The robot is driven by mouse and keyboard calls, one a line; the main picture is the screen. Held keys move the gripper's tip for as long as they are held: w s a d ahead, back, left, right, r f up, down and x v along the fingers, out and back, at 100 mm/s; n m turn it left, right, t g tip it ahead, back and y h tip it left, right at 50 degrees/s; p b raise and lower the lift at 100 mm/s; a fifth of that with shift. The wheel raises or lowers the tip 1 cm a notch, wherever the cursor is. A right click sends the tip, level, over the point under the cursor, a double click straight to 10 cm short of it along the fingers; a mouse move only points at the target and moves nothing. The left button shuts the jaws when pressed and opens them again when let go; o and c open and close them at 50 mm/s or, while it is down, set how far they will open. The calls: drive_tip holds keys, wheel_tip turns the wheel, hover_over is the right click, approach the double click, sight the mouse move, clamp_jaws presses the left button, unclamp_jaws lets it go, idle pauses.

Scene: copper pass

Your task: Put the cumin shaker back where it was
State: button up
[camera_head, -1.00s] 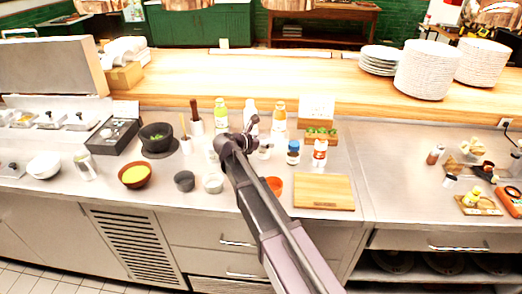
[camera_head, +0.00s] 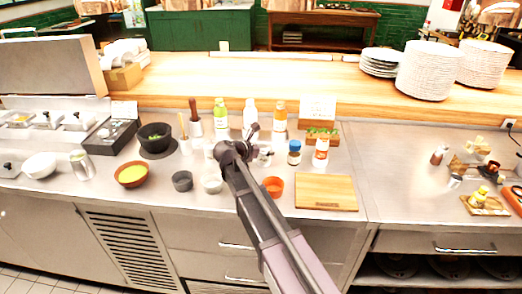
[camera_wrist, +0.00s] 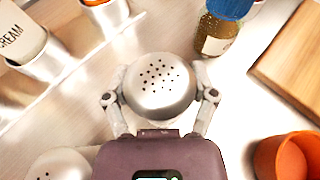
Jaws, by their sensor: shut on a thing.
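My gripper (camera_wrist: 161,80) is shut around a shaker with a domed, perforated metal top (camera_wrist: 158,92) in the wrist view. Its label is hidden, so I cannot read whether it says cumin. The wrist looks down on it, and I cannot tell whether its base touches the counter. In the head view the shaker is largely hidden by my arm, in front of the bottles. A second perforated metal top (camera_wrist: 58,165) shows at the lower left of the wrist view, apart from my gripper.
A blue-lidded jar (camera_wrist: 226,28) stands close beyond the held shaker. An orange bowl (camera_head: 273,186) and a wooden board (camera_head: 326,192) lie to the right. A cream bottle (camera_wrist: 22,38) stands in a metal holder at upper left. Grey bowls (camera_head: 182,181) sit nearer the front edge.

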drive_tip(key=shift+f, duration=0.15)
drive_tip(key=o, duration=1.1)
drive_tip(key=shift+s+a+r, duration=0.1)
drive_tip(key=shift+s+r, duration=0.05)
drive_tip(key=shift+r, duration=0.15)
drive_tip(key=shift+p+v, duration=2.35)
drive_tip(key=shift+v, duration=3.45)
